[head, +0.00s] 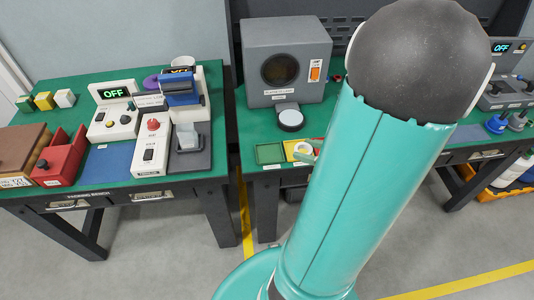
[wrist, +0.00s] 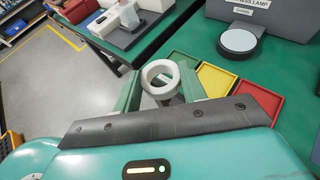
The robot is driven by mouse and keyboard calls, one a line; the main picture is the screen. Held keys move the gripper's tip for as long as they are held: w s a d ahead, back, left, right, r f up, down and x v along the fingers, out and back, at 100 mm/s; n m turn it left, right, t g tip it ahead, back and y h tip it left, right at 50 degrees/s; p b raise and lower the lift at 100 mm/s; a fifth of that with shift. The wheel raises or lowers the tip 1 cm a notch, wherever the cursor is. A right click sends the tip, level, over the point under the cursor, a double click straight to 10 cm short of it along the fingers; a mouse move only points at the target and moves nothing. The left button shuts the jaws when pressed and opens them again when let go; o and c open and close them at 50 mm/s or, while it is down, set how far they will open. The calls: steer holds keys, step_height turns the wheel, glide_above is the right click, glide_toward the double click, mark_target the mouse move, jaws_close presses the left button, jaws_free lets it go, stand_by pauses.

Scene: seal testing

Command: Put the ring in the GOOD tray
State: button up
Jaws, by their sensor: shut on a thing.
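A white ring (wrist: 160,66) is held between the two green fingers of my gripper (wrist: 162,84) in the wrist view. Its hole faces the camera. A green tray (head: 270,154), a yellow tray (wrist: 216,80) and a red tray (wrist: 255,97) lie in a row at the table's front edge. The green tray (wrist: 190,67) is just right of the ring in the wrist view. I cannot read which tray is marked GOOD.
A grey lamp box (head: 287,62) stands behind the trays, with a round white-topped disc (wrist: 238,41) before it. A second green bench (head: 120,190) on the left carries devices and a red bin (head: 60,165). A gap of floor separates the two tables.

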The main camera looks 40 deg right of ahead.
steer(key=d+f+x, duration=0.1)
steer(key=d+x, duration=0.1)
steer(key=x, duration=0.8)
glide_above(273, 155)
steer(key=s, duration=0.1)
step_height(273, 155, down, 4)
steer(key=shift+a+f, duration=0.1)
steer(key=shift+f, duration=0.05)
steer(key=shift+w+f, duration=0.35)
steer(key=shift+f, duration=1.7)
steer(key=shift+f, duration=0.15)
steer(key=o, duration=0.8)
